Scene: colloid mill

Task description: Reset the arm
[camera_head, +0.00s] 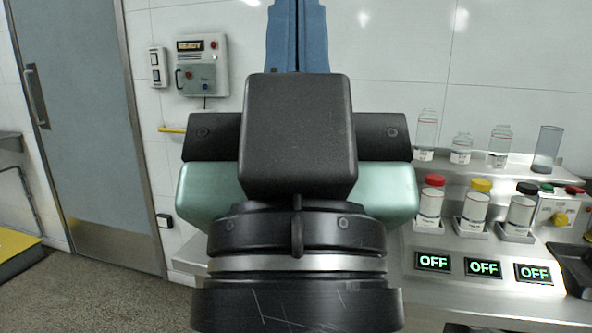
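My gripper (298,32) fills the middle of the head view, close to the camera and pointing up. Its black round wrist, silver ring, green body and black block stand below two blue fingers. The fingers lie side by side with only a thin dark seam between them. Their tips run out of the top of the picture. I see nothing held between the visible parts.
On the right, a steel bench (470,308) holds jars with red (431,200), yellow (475,205) and black (519,212) lids, above three OFF displays. Clear glassware stands on a shelf (478,169). A READY panel (203,66) and a door (80,120) are left.

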